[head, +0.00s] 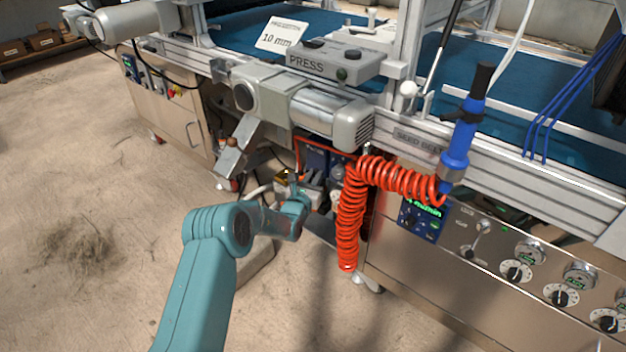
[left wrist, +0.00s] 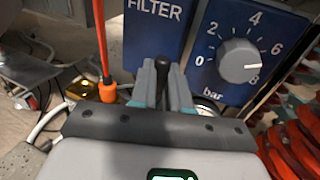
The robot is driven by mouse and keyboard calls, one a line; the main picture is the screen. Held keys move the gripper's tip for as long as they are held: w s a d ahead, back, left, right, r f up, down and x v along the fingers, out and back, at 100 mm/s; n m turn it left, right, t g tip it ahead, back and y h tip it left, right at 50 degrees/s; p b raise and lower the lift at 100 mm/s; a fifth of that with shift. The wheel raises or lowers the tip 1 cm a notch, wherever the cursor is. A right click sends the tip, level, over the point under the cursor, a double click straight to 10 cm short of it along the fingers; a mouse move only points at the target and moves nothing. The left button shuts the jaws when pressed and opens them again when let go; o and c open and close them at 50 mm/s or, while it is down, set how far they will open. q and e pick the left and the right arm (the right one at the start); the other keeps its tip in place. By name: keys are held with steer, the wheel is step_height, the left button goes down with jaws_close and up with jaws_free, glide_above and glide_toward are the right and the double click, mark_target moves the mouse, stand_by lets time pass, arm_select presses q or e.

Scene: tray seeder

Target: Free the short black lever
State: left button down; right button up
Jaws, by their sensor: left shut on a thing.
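The short black lever (left wrist: 161,72) stands up between the two grey fingers of my left gripper (left wrist: 161,88) in the left wrist view. The fingers are shut on it, one on each side, and its rounded top shows above them. The lower part of the lever is hidden by the gripper body. In the head view my left gripper (head: 298,190) reaches in under the conveyor, and the lever is too small to make out there. My right gripper is in neither view.
A blue FILTER panel (left wrist: 152,40) and a blue bar dial panel (left wrist: 268,22) with a grey knob (left wrist: 240,60) stand behind the lever. An orange hose (left wrist: 101,40) runs close on the left. A red coiled hose (head: 349,225) hangs right of my gripper.

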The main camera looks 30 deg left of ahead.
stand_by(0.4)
arm_select(q)
steer(key=c, duration=1.1)
jaws_free()
steer(key=shift+a, duration=0.1)
steer(key=s+d+p, duration=0.2)
steer(key=s+p, duration=0.3)
steer(key=s, duration=1.1)
steer(key=shift+d, duration=0.4)
